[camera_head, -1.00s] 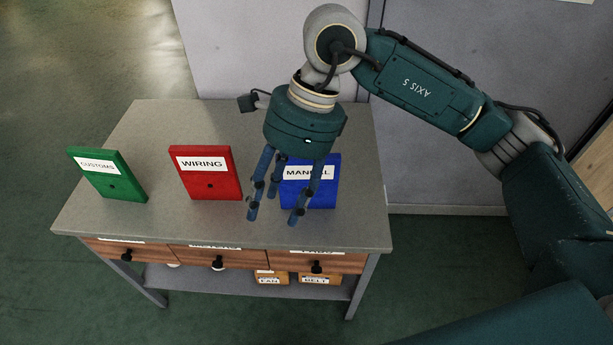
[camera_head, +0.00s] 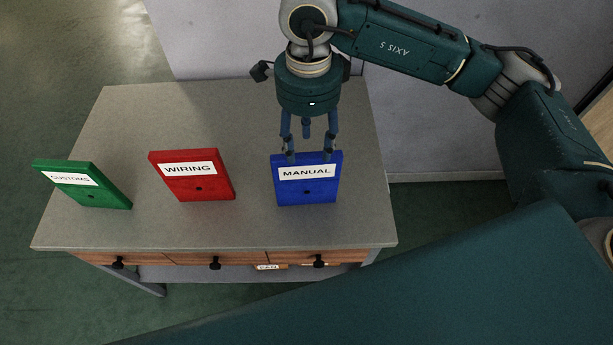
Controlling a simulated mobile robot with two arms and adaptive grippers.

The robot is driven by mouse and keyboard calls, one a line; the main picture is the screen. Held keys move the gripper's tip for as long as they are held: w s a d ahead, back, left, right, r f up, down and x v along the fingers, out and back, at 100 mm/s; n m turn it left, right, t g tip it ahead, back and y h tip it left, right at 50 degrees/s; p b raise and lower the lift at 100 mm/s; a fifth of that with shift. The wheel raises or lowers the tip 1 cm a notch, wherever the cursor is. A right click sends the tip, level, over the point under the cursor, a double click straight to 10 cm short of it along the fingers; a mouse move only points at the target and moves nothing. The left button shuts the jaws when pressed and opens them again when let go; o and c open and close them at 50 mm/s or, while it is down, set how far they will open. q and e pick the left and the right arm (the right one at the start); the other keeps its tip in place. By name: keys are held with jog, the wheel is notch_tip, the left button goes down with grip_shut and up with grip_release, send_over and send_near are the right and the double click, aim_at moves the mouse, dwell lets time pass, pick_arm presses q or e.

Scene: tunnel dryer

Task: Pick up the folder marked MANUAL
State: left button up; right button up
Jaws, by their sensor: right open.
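The blue folder marked MANUAL (camera_head: 307,190) stands upright, leaning a little back, on the right part of the grey table (camera_head: 230,225). Its white label faces me. My right gripper (camera_head: 309,157) points down at the folder's top edge with its fingers open. Two fingers overlap the top edge in the picture and another shows behind it. I cannot tell whether any finger touches the folder. My left gripper is not in view.
A red WIRING folder (camera_head: 208,188) stands left of the blue one, and a green CUSTOMS folder (camera_head: 95,193) at the far left. Drawers with black knobs (camera_head: 215,263) line the table front. A grey wall (camera_head: 230,40) is behind. The table between folders is clear.

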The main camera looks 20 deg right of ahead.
aim_at(307, 158)
jog(key=f+p, duration=0.1)
jog(key=f, duration=0.1)
jog(key=f+p, duration=0.1)
jog(key=shift+s+a+f, duration=0.15)
jog(key=shift+s+f, duration=0.05)
jog(key=shift+f, duration=0.75)
jog(key=shift+c, duration=1.3)
jog(key=c, duration=0.9)
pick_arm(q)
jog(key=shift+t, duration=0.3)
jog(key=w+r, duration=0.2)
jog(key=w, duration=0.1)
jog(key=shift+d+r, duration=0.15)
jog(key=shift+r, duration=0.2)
pick_arm(e)
grip_shut()
